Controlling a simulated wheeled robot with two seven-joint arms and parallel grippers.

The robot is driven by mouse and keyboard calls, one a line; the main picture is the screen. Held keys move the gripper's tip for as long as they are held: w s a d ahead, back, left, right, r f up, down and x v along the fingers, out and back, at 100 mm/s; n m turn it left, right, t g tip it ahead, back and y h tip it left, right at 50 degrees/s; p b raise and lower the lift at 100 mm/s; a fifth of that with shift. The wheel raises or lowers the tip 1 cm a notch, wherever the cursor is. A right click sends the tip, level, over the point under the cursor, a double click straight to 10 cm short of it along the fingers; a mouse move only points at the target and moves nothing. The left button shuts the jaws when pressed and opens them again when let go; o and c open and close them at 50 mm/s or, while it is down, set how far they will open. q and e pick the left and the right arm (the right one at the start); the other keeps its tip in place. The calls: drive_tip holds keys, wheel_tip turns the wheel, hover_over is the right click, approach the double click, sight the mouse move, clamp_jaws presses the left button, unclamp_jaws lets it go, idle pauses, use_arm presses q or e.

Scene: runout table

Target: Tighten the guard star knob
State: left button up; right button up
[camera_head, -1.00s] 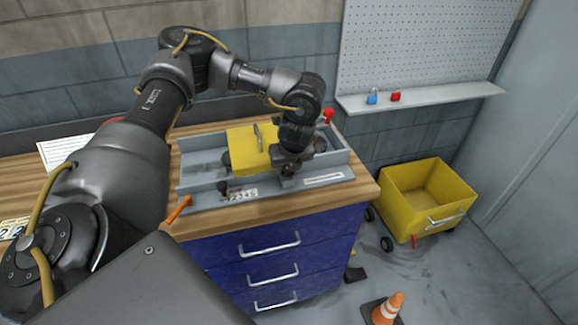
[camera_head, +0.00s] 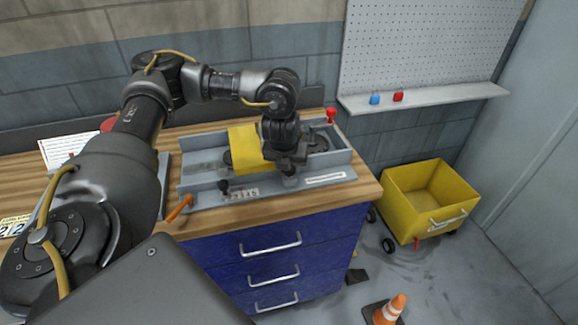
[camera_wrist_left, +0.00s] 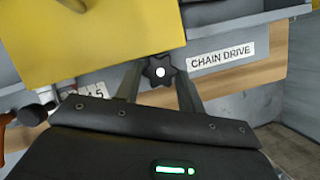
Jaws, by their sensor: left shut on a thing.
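The black star knob (camera_wrist_left: 160,72), with a pale centre, sits between the two fingers of my left gripper (camera_head: 287,168) in the left wrist view. The gripper is shut on it. In the head view the knob is mostly hidden by the gripper at the front of the grey runout unit (camera_head: 205,201). The yellow guard (camera_head: 243,150) stands just behind and left of the gripper. It also fills the upper left of the left wrist view (camera_wrist_left: 90,35). My right gripper is not in view.
A "CHAIN DRIVE" label (camera_wrist_left: 221,60) is right of the knob. An orange handle (camera_head: 180,207) sticks out at the unit's front left, and a red knob (camera_head: 331,115) stands at its back right. A yellow cart (camera_head: 400,215) and a traffic cone (camera_head: 389,308) stand on the floor.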

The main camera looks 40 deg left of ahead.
use_arm(q)
drive_tip(key=o, duration=1)
drive_tip(key=shift+c, duration=0.2)
drive_tip(key=shift+r, duration=0.15)
drive_tip(key=shift+n+y+p, duration=0.4)
drive_tip(key=shift+n+p, duration=0.1)
drive_tip(key=shift+n, duration=0.6)
drive_tip(key=n, duration=0.1)
drive_tip(key=n+g, duration=0.1)
drive_tip(key=n+y, duration=0.1)
drive_tip(key=n, duration=0.1)
drive_tip(key=shift+w+d+g, duration=0.2)
drive_tip(key=shift+w+g, duration=0.05)
drive_tip(key=shift+g, duration=0.05)
drive_tip(key=v, duration=1.1)
drive_tip(key=w+d+f+h, duration=0.2)
drive_tip(key=d+f+h, duration=0.1)
drive_tip(key=d, duration=0.7)
drive_tip(key=w+d+f+h, duration=0.2)
drive_tip(key=d+f, duration=0.4)
drive_tip(key=d, duration=0.3)
drive_tip(key=w+d+f+g+h, duration=0.1)
drive_tip(key=d+f+h, duration=0.4)
drive_tip(key=d, duration=0.5)
drive_tip(key=shift+w+d+f, duration=0.25)
drive_tip(key=shift+w+d, duration=0.05)
drive_tip(key=shift+w, duration=0.6)
